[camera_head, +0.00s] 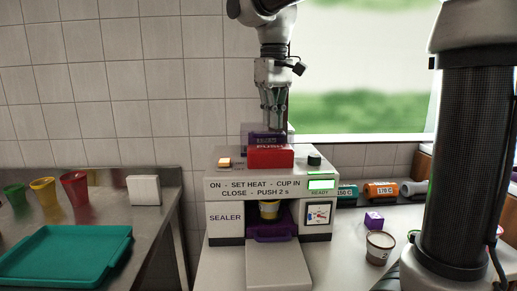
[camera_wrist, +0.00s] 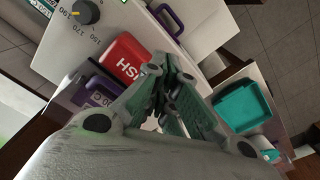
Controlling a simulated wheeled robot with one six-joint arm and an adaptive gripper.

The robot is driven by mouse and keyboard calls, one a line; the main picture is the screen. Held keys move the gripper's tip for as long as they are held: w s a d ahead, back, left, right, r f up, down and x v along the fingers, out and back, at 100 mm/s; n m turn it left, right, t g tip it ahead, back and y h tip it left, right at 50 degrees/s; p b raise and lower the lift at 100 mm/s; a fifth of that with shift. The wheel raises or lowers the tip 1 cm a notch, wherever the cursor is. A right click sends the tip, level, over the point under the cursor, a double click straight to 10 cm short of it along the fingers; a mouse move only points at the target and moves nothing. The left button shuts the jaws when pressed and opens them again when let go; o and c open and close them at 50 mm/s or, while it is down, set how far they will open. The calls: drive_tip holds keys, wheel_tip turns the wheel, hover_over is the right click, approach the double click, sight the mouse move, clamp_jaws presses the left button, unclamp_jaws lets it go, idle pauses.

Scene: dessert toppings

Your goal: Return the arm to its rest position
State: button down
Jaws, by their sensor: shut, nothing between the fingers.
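My gripper (camera_head: 274,118) points down above the back of the sealer machine, with its fingers together and nothing between them. In the wrist view my gripper (camera_wrist: 165,95) shows its closed fingers close over the machine, beside the red push block (camera_wrist: 124,58). The sealer (camera_head: 225,188) stands on the white counter, with the red push block (camera_head: 270,157) on its top. I cannot tell whether the fingers touch anything.
A teal tray (camera_head: 70,256), coloured cups (camera_head: 75,188) and a white block (camera_head: 144,191) are on the metal table at left. My dark column (camera_head: 465,165) fills the right side.

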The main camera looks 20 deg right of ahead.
drive_tip(key=shift+t, duration=0.4)
drive_tip(key=f, duration=0.2)
drive_tip(key=s+d+f, duration=0.1)
drive_tip(key=f, duration=0.3)
drive_tip(key=shift+s+d, duration=0.4)
drive_tip(key=s+d+f+m+t, duration=0.1)
drive_tip(key=s+d+f+m, duration=0.1)
drive_tip(key=s+d, duration=0.5)
drive_tip(key=s+d+f+m+t, duration=0.1)
drive_tip(key=s+d+f+t, duration=0.1)
drive_tip(key=s+d+f, duration=0.2)
drive_tip(key=s+d, duration=0.3)
drive_tip(key=s, duration=0.4)
drive_tip(key=shift+f+m, duration=0.4)
